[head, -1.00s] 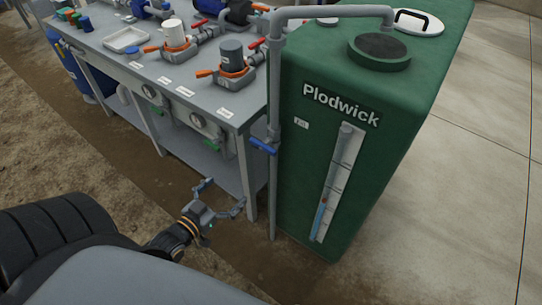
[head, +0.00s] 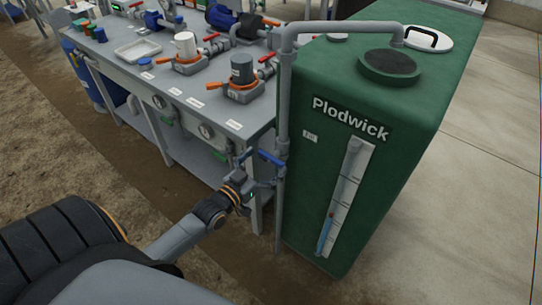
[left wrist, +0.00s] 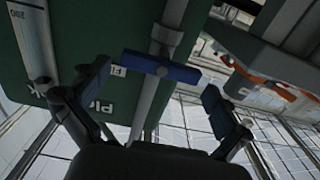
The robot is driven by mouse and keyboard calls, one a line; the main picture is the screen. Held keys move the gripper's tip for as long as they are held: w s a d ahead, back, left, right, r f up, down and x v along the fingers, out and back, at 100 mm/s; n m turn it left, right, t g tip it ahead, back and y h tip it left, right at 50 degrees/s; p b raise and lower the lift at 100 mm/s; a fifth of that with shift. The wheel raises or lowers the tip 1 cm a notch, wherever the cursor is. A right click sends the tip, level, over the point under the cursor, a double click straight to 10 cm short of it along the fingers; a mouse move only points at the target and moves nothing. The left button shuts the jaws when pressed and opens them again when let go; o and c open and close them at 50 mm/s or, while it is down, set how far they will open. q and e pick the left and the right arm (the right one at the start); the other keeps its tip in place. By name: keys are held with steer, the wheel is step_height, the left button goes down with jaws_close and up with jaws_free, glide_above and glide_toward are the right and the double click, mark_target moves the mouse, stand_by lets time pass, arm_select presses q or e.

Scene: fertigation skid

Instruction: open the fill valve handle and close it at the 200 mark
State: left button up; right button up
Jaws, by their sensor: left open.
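The blue fill valve handle (head: 270,158) sits crosswise on the grey vertical pipe (head: 282,110) at the near left corner of the green tank (head: 330,75). My left gripper (head: 260,168) is open right by the handle. In the left wrist view the handle (left wrist: 160,66) lies across the gap between the open fingers of the gripper (left wrist: 155,88); I cannot tell if either finger touches it. The level gauge (head: 346,187) on the tank front shows a blue column (head: 325,237) in its lower part. A 200 label shows on the gauge (left wrist: 32,18) in the left wrist view. My right gripper is out of view.
A grey bench (head: 182,88) with pumps, orange-ringed units (head: 243,82), red-handled valves and a white tray (head: 138,50) stands left of the tank. Its near corner and leg are close to my left gripper. Concrete floor right of the tank is clear.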

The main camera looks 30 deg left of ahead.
arm_select(q)
steer(key=shift+w, duration=1)
steer(key=c, duration=1)
